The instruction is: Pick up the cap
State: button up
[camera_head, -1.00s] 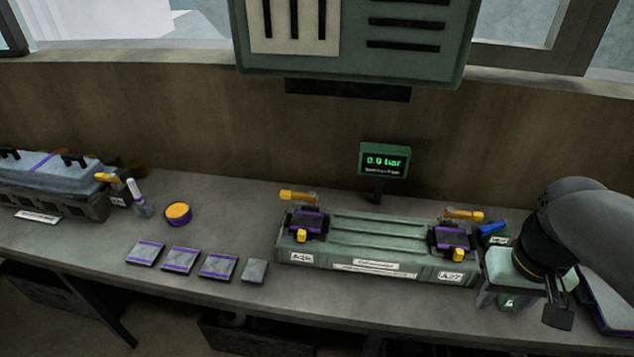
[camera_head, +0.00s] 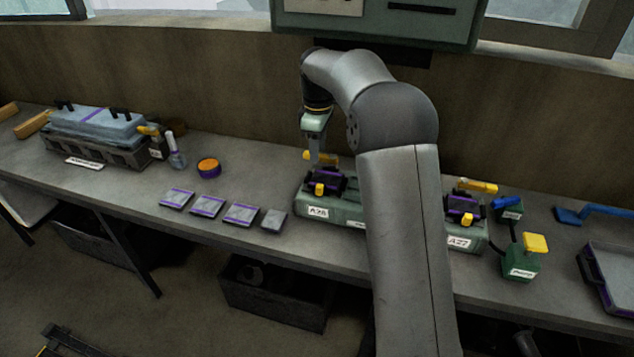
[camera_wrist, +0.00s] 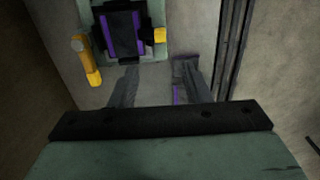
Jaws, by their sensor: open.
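No item is labelled as the cap. A round purple item with an orange top (camera_head: 208,167) lies on the bench left of the green fixture (camera_head: 330,209), and I cannot tell whether it is the cap. My gripper (camera_head: 317,157) is above the left end of the fixture, behind the purple-and-black block (camera_head: 325,182). In the wrist view, the two fingers of my gripper (camera_wrist: 157,80) are apart, with nothing seen between them. The block (camera_wrist: 125,35), a yellow lever (camera_wrist: 88,62) and a yellow knob (camera_wrist: 159,35) show beyond the fingers. My arm hides the fixture's middle.
Several flat plates, one of them a purple-edged plate (camera_head: 207,206), lie along the front. A green pump with a yellow top (camera_head: 522,258) and a tray (camera_head: 606,275) are at right.

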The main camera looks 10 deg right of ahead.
jog(key=p, duration=0.1)
send_over(320, 185)
jog(key=f, duration=0.7)
jog(key=shift+a+f, duration=0.35)
jog(key=shift+f, duration=0.05)
jog(key=shift+s+d+f+p, duration=0.15)
jog(key=shift+f+p, duration=0.3)
jog(key=shift+f, duration=0.85)
jog(key=shift+w+d+f+p, duration=0.1)
jog(key=shift+f+p, duration=0.3)
jog(key=shift+f, duration=0.85)
grip_shut()
